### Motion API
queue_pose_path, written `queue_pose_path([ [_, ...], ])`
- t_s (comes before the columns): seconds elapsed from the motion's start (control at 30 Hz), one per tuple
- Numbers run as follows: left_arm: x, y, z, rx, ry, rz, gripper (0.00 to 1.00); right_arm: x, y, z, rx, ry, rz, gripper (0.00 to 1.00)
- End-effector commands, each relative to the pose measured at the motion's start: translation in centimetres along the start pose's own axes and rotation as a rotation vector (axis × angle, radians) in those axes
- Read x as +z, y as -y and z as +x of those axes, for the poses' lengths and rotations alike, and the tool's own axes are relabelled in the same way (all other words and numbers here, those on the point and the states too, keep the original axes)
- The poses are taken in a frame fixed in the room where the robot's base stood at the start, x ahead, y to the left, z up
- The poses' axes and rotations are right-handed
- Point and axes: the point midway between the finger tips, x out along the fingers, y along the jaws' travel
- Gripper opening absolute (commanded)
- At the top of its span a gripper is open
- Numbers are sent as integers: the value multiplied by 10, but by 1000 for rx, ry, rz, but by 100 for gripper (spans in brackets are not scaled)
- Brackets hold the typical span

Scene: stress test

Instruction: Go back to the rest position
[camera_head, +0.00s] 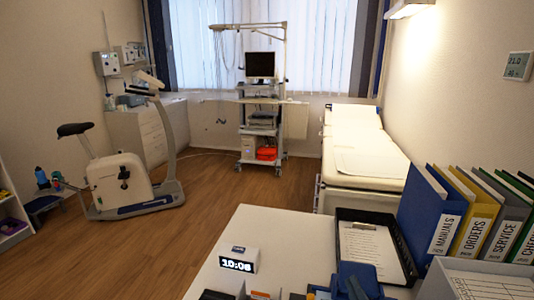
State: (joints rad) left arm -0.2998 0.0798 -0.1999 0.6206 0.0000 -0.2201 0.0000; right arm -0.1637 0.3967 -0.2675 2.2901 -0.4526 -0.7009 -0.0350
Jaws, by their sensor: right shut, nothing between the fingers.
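My right gripper is shut and empty. It is hard to make out among the cut-off shapes along the bottom edge of the head view. My left gripper is not in view. The white desk (275,235) fills the bottom middle. A blue object (355,280) lies at its near side by the tray, partly cut off by the bottom edge. I cannot tell exactly what it is.
A black tray (403,258) with a paper, several binders (434,213) and a small clock (238,261) stand on the desk. Beyond it are an exam bed (368,163), an equipment cart (262,120) and an exercise bike (120,180). The wooden floor (215,205) between is clear.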

Motion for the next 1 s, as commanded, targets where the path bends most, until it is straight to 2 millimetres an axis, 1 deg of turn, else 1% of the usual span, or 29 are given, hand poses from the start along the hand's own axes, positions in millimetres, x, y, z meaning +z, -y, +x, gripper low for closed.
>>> queue_pose_path([
  [0.03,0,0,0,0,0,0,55,32,18,-13,-59,148,100,0],
  [0.07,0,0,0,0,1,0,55,50,30,-22,-97,238,154,0],
  [0.1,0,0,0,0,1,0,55,70,45,-36,-144,346,217,0],
  [0.17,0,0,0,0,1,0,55,94,67,-59,-213,488,293,0],
  [0.2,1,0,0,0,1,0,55,107,80,-75,-256,573,337,0],
  [0.27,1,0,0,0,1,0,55,121,99,-100,-320,689,394,0],
  [0.3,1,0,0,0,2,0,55,129,110,-116,-361,762,428,0],
  [0.37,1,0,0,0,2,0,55,137,126,-141,-421,863,473,0],
  [0.4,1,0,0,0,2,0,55,141,135,-158,-461,928,500,0],
  [0.5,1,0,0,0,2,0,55,147,156,-197,-555,1072,557,0],
  [0.6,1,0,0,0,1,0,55,174,182,-185,-561,1084,543,0],
  [0.67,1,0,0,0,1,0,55,189,197,-183,-567,1095,539,0],
  [0.77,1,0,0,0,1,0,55,217,225,-183,-580,1114,531,0],
  [0.87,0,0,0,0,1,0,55,250,254,-191,-594,1137,521,0],
  [0.9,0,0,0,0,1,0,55,265,267,-198,-601,1149,516,0],
  [0.97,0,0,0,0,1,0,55,288,286,-212,-612,1167,508,0],
  [1.0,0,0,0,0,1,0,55,303,298,-224,-621,1180,502,0],
])
